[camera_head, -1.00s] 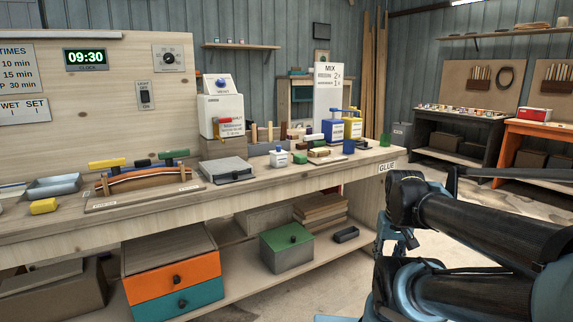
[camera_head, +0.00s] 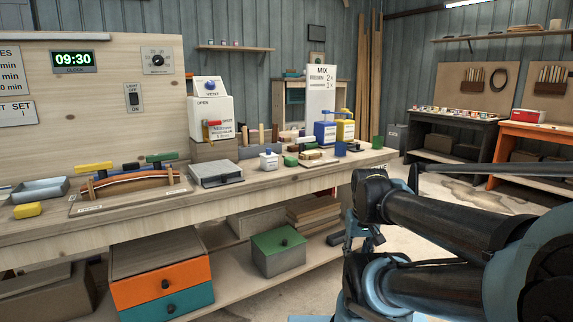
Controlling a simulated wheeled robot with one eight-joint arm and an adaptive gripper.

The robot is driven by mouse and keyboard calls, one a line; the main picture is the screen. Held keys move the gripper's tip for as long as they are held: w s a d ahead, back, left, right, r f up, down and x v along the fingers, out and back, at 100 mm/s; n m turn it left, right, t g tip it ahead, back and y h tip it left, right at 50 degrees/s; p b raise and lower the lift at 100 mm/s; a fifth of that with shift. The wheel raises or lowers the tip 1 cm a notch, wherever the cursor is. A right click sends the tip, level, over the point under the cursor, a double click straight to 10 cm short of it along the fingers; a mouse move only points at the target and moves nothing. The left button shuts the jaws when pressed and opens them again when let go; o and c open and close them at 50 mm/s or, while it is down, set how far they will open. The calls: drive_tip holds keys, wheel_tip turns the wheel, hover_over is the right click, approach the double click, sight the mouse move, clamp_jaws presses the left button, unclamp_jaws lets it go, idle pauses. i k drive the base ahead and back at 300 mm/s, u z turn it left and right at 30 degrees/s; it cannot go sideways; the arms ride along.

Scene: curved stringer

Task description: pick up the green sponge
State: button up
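A small dark-green block (camera_head: 290,160), which looks like the green sponge, lies on the workbench (camera_head: 225,204) just right of a small white bottle (camera_head: 268,161). A pale block lies close on its right. My arm fills the lower right, well in front of the bench's right end. A dark end part that may be my gripper (camera_head: 365,238) shows partly behind the arm, low and away from the sponge. Its fingers cannot be made out, so I cannot tell whether it is open or shut.
A grey flat box (camera_head: 215,173) and a clamped curved piece (camera_head: 128,182) stand left of the sponge. Blue (camera_head: 325,133) and yellow (camera_head: 345,130) pump containers stand behind right. A green cup (camera_head: 377,142) is at the right end. Bare bench shows along the front edge.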

sight(291, 162)
drive_tip(key=i, duration=0.9)
drive_tip(key=z, duration=0.05)
